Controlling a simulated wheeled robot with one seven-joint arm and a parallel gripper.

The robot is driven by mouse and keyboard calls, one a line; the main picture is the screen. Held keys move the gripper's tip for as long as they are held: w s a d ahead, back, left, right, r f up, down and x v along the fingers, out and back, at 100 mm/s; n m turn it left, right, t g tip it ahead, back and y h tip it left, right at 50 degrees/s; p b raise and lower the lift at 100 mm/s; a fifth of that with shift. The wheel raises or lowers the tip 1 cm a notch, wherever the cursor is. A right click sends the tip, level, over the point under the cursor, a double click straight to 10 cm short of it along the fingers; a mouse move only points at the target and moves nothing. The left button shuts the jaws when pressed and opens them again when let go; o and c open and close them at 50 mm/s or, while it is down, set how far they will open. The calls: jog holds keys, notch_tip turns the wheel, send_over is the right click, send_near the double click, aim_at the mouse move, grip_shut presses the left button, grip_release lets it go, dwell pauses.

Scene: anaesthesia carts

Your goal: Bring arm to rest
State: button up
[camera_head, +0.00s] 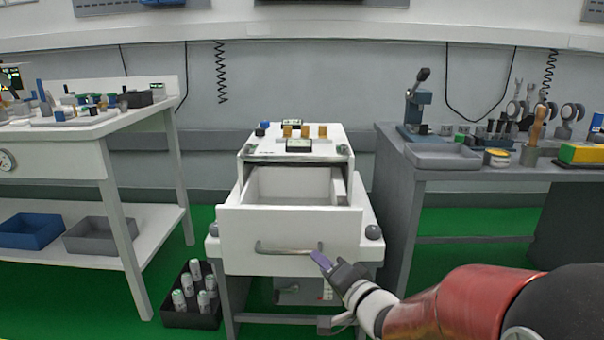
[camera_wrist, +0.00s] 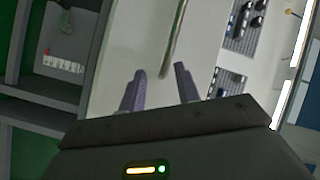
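My gripper (camera_head: 331,266) is in front of the white cart, close to the right end of the drawer handle (camera_head: 289,250). The cart's top drawer (camera_head: 236,232) is pulled open, and the inside that shows looks empty. In the wrist view my gripper's two purple fingers (camera_wrist: 160,88) stand apart with nothing between them. The metal handle (camera_wrist: 173,45) lies beyond the fingertips in that view. Whether a finger touches the handle or drawer front I cannot tell. My red arm reaches in from the lower right of the head view.
A white bench (camera_head: 60,160) with bins below stands at left. A black crate of several bottles (camera_head: 190,318) is on the floor left of the cart. A grey workbench (camera_head: 480,172) with tools stands at right. Green floor is clear between cart and workbench.

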jog(key=s+d+r+n+g+h+p, duration=0.2)
jog(key=s+d+r+h, duration=0.2)
jog(key=s+d+h, duration=0.35)
jog(key=s+d+n+g+p, duration=0.1)
jog(key=s+d+n+g, duration=0.2)
jog(key=s, duration=1.4)
jog(key=n+g+h, duration=0.1)
jog(key=g, duration=0.3)
